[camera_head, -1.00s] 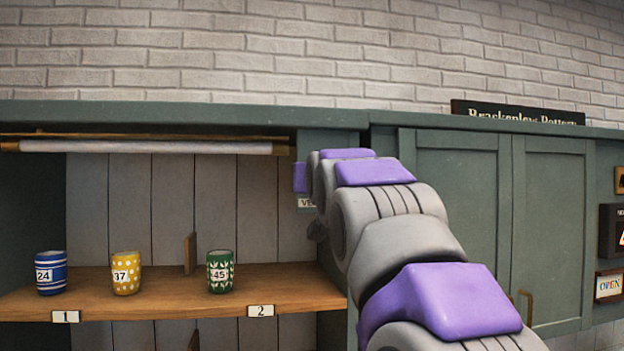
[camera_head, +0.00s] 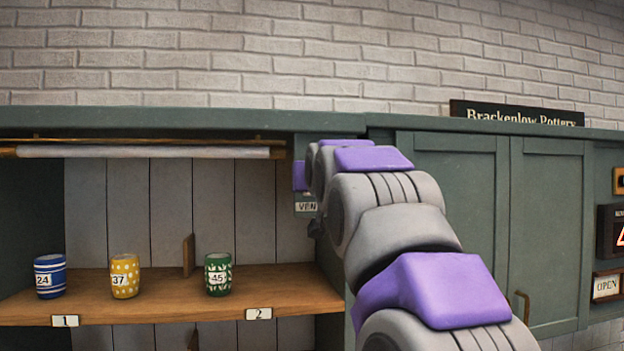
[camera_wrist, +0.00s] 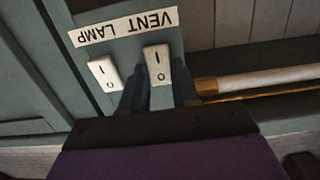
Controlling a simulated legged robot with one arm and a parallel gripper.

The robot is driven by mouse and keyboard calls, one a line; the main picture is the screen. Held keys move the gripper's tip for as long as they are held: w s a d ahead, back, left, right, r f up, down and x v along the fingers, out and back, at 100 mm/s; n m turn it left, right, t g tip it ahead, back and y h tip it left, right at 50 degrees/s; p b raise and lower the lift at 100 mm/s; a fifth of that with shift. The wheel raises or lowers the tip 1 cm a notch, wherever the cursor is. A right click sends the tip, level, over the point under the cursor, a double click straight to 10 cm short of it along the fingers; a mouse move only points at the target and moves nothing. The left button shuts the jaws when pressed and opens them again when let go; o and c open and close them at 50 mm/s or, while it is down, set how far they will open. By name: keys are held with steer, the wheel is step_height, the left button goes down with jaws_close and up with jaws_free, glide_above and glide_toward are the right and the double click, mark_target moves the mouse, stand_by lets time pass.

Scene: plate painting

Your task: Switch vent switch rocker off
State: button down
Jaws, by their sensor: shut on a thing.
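The vent switch rocker (camera_wrist: 157,65) is a white rocker under the upside-down VENT label (camera_wrist: 154,20) in the wrist view. Its I mark is at the picture's upper end and its O mark at the lower end. I cannot tell which end is pressed in. My gripper (camera_wrist: 159,92) has its dark fingers on either side of the rocker's O end, shut on it. In the head view my arm hides the rocker and the fingers; part of the vent label (camera_head: 306,207) shows.
A second white rocker, the lamp switch (camera_wrist: 105,73), sits close left of my fingers. A pale roller (camera_wrist: 262,78) lies close to their right. Cups stand on the wooden shelf (camera_head: 170,308) at left, including a green cup (camera_head: 218,274). Green cupboard doors (camera_head: 553,230) are at right.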

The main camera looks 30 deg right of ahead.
steer(key=c, duration=0.8)
jaws_free()
steer(key=shift+w, duration=0.2)
steer(key=shift+c, duration=0.2)
steer(key=shift+s, duration=0.2)
steer(key=b+v, duration=0.3)
steer(key=v, duration=1.4)
steer(key=shift+a, duration=0.15)
